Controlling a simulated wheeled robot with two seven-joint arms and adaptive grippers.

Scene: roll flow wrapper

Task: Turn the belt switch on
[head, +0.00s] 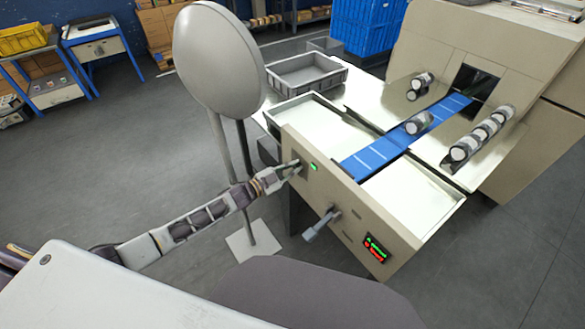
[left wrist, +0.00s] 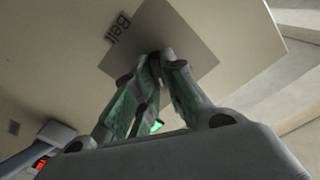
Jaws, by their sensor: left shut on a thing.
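My left gripper (head: 296,168) is at the front panel (head: 340,196) of the wrapper machine, beside a lit green light (head: 313,167). In the left wrist view the fingers (left wrist: 157,62) come together at a grey square plate (left wrist: 185,32) under the label "Belt" (left wrist: 121,27). They are shut on the belt switch, which is mostly hidden between them. The green light also shows there between the fingers (left wrist: 157,126). The blue belt (head: 385,146) carries a roll (head: 418,123). My right gripper is not in view.
A grey lever handle (head: 320,226) sticks out of the panel, with a red and green display (head: 376,248) to its right. A round grey disc on a stand (head: 220,60) rises close to my left arm. More rolls (head: 480,136) lie beside the belt; a grey tray (head: 305,73) stands behind.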

